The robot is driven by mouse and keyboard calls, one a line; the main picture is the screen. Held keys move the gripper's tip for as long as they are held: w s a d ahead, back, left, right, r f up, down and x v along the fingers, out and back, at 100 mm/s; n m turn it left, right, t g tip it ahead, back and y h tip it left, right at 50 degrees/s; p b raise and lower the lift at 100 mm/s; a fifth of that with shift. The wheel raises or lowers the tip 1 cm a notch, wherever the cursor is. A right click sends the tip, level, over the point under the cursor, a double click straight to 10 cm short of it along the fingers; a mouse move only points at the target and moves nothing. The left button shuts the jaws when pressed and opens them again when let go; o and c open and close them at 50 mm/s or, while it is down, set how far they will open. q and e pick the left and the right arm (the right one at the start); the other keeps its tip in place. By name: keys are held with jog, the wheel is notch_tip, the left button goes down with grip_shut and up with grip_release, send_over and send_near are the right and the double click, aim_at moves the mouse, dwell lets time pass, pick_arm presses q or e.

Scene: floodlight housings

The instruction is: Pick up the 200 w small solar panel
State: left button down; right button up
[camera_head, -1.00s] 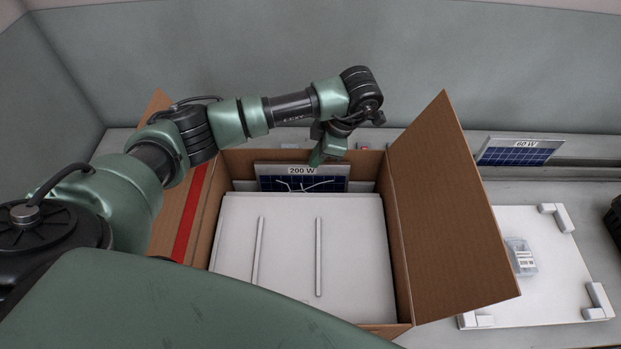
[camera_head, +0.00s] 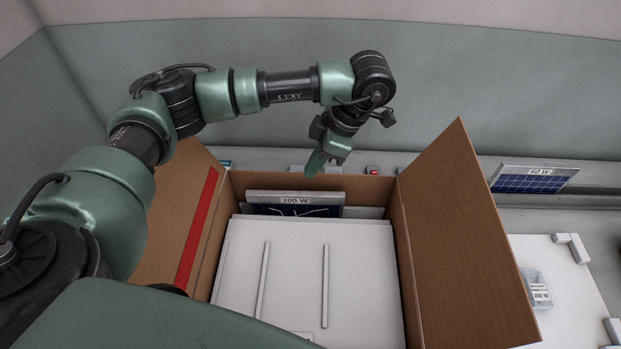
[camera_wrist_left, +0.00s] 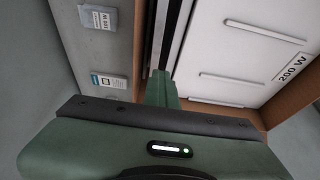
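The small solar panel (camera_head: 262,209) has dark blue cells, a pale frame and a "200 W" label. It stands upright inside the back wall of an open cardboard box (camera_head: 402,249), behind large white panels (camera_head: 295,265). My left gripper (camera_head: 316,165) points down above the box's back edge, above and slightly right of the small panel, apart from it. In the left wrist view the green fingers (camera_wrist_left: 161,88) sit together at the middle of the gripper, with nothing seen between them. The white panel's "200 W" label shows there at right. My right gripper is in neither view.
The box flaps stand open at left and right, the right one (camera_head: 465,240) rising high. A "60 W" solar panel (camera_head: 534,179) leans at the back right. A white panel (camera_head: 562,270) with a clear bag (camera_head: 537,289) lies right of the box.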

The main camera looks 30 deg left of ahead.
pick_arm(q)
notch_tip(320, 180, up, 6)
jog(key=shift+w+r, duration=0.2)
jog(key=shift+w, duration=0.05)
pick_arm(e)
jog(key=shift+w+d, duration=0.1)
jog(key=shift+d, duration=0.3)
pick_arm(q)
jog(key=c, duration=2.1)
grip_release()
jog(key=shift+a, duration=0.1)
jog(key=o, duration=1.7)
jog(key=shift+c, duration=0.2)
